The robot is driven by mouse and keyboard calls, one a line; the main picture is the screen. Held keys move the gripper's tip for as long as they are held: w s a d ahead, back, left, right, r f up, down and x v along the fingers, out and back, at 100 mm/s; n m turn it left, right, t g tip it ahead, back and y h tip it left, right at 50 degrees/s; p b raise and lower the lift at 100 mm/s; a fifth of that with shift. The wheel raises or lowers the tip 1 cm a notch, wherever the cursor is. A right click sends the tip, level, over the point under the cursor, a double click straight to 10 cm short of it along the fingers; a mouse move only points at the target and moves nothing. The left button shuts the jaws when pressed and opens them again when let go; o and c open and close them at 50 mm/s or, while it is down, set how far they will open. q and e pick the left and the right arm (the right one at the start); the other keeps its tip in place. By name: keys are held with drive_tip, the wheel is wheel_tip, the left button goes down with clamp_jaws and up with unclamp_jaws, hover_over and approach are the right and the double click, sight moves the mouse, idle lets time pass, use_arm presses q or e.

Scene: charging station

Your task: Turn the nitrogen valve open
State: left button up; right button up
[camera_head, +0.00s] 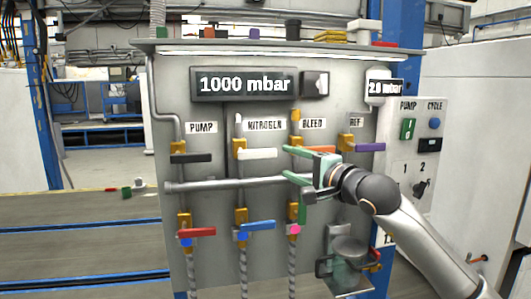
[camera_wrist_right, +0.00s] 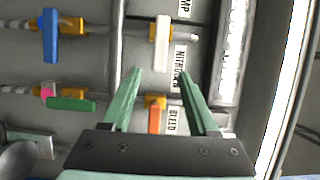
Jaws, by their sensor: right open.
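The nitrogen valve has a white lever (camera_head: 258,154) on a brass body (camera_head: 239,146), under the NITROGEN label (camera_head: 265,125). The lever lies level, pointing right in the head view. In the right wrist view the white lever (camera_wrist_right: 162,42) is just beyond the fingertips, and the label (camera_wrist_right: 180,65) is partly hidden by a finger. My right gripper (camera_head: 298,166) has green fingers and is open and empty, right of and slightly below the white lever. In the right wrist view its spread fingers (camera_wrist_right: 160,76) point toward the lever without touching it. My left gripper is not in view.
The orange bleed lever (camera_head: 308,150) is close by my right gripper and shows between its fingers in the wrist view. A black pump lever (camera_head: 198,158) and a purple lever (camera_head: 370,147) flank them. A horizontal pipe (camera_head: 225,184) runs below. Red (camera_head: 197,232), blue (camera_head: 258,226) and green (camera_head: 302,212) levers sit lower.

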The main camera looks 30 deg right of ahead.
sight(267, 154)
drive_tip(key=w, duration=0.3)
drive_tip(key=w+a+p, duration=0.1)
drive_tip(key=w, duration=0.1)
drive_tip(key=w+p, duration=0.1)
drive_tip(key=w, duration=0.2)
drive_tip(key=shift+w+a+r, duration=0.1)
drive_tip(key=shift+w+a, duration=0.05)
drive_tip(key=shift+w, duration=0.15)
drive_tip(key=shift+w+a+p, duration=0.1)
drive_tip(key=shift+w+p, duration=0.2)
drive_tip(key=shift+w, duration=0.4)
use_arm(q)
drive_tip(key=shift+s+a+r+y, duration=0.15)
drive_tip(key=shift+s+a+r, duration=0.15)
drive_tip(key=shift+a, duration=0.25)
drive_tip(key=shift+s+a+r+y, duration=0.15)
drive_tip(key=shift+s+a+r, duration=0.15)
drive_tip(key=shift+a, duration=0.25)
use_arm(e)
clamp_jaws()
